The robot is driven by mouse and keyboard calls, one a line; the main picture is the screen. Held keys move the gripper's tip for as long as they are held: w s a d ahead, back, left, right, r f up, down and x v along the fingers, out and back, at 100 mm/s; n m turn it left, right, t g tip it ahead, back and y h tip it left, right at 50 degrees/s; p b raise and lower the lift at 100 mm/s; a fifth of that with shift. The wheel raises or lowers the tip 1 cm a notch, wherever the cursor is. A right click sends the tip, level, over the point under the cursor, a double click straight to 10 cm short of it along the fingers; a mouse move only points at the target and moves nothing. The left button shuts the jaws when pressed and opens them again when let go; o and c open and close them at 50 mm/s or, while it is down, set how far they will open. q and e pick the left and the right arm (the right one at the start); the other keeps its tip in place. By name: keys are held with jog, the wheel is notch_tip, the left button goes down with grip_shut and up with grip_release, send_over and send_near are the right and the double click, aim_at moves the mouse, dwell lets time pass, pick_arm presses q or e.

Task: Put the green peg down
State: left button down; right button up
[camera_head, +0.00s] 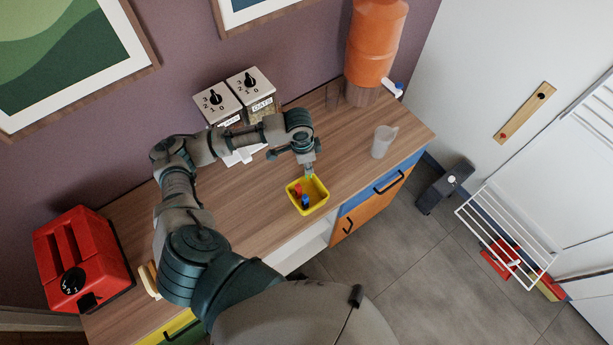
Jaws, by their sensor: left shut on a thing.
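My left gripper (309,168) points down over the far edge of a small yellow bin (321,205) on the wooden counter. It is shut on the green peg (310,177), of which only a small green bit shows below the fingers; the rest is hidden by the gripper. I cannot tell whether the peg touches the bin. A red peg (298,190) and a blue peg (305,201) stand inside the bin. My right gripper is not in view.
Two dispensers with dials (250,91) stand by the wall behind my left arm. An orange water tank (374,45) and a clear pitcher (383,142) stand to the right. A red toaster (83,262) is at the left. The counter between bin and pitcher is clear.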

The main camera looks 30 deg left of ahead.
pick_arm(q)
jog(key=f, duration=0.2)
jog(key=d+f, duration=0.1)
jog(key=f, duration=0.1)
jog(key=d+f, duration=0.1)
jog(key=f, duration=0.2)
jog(key=shift+s, duration=0.15)
jog(key=shift+a+f, duration=0.1)
jog(key=shift+f, duration=0.15)
jog(key=shift+s+a+f, duration=0.1)
jog(key=shift+s+a, duration=0.15)
jog(key=shift+a, duration=0.55)
jog(key=c, duration=1.1)
grip_release()
jog(key=shift+w+d, duration=0.1)
jog(key=shift+d, duration=0.5)
jog(key=shift+d+r, duration=0.1)
jog(key=shift+r, duration=0.35)
notch_tip(320, 180, up, 11)
jog(key=s+a, duration=0.1)
jog(key=shift+a, duration=0.25)
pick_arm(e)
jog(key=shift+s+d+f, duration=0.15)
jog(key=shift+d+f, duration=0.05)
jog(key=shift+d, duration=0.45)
